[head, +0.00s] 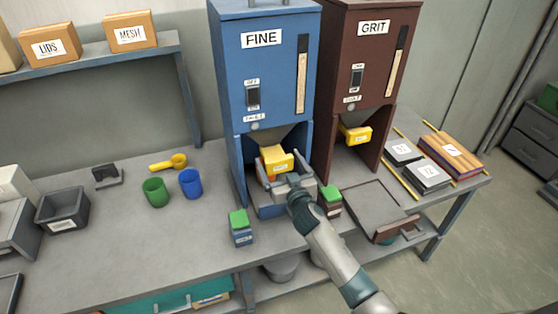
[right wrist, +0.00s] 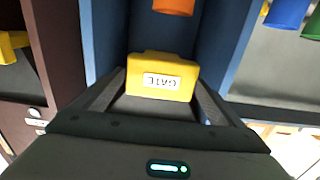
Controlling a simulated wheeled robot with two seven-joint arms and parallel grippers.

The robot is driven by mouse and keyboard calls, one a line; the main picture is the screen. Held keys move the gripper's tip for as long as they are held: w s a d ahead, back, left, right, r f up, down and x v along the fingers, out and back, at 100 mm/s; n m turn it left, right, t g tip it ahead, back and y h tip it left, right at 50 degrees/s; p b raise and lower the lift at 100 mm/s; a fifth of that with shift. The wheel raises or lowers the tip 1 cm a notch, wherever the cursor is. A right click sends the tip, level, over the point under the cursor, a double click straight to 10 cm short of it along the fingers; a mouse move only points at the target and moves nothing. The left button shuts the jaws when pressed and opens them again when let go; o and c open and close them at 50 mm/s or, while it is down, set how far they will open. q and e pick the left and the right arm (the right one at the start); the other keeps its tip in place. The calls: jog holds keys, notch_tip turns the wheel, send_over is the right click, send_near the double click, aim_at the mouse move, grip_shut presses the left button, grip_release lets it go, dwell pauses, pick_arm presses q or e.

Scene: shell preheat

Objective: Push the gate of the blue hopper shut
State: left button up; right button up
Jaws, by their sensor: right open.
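The blue hopper (head: 262,85), labelled FINE, stands upright on the bench. Its yellow gate block (head: 277,160) sticks out at the front below the hopper body. In the right wrist view the gate (right wrist: 161,77) shows a GATE label upside down. My right gripper (head: 283,168) is open at the gate, with one finger on each side of it. Gaps show beside the block, and I cannot tell whether the palm touches it. An orange object (right wrist: 173,6) sits beyond the gate, partly hidden. My left gripper is out of view.
The brown GRIT hopper (head: 365,75) stands close on the right with its own yellow gate (head: 356,135). A green-topped block (head: 239,226) sits in front left. Green (head: 155,192) and blue (head: 190,183) cups stand further left. A grey tray (head: 365,208) lies at right.

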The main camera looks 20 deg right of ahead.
aim_at(270, 145)
jog(key=shift+c, duration=0.6)
jog(key=c, duration=1.4)
jog(key=shift+w+f+b, duration=0.1)
jog(key=shift+w+b, duration=1)
jog(key=shift+w, duration=1.35)
jog(key=shift+r, duration=0.25)
jog(key=o, duration=1.5)
jog(key=shift+w+a+f, duration=0.1)
jog(key=shift+w+f, duration=0.05)
jog(key=s+b, duration=0.1)
jog(key=s, duration=0.4)
jog(key=s+b, duration=0.1)
jog(key=s, duration=0.5)
jog(key=s+b, duration=0.1)
jog(key=s, duration=0.5)
jog(key=shift+s+d, duration=0.2)
jog(key=shift+d, duration=0.1)
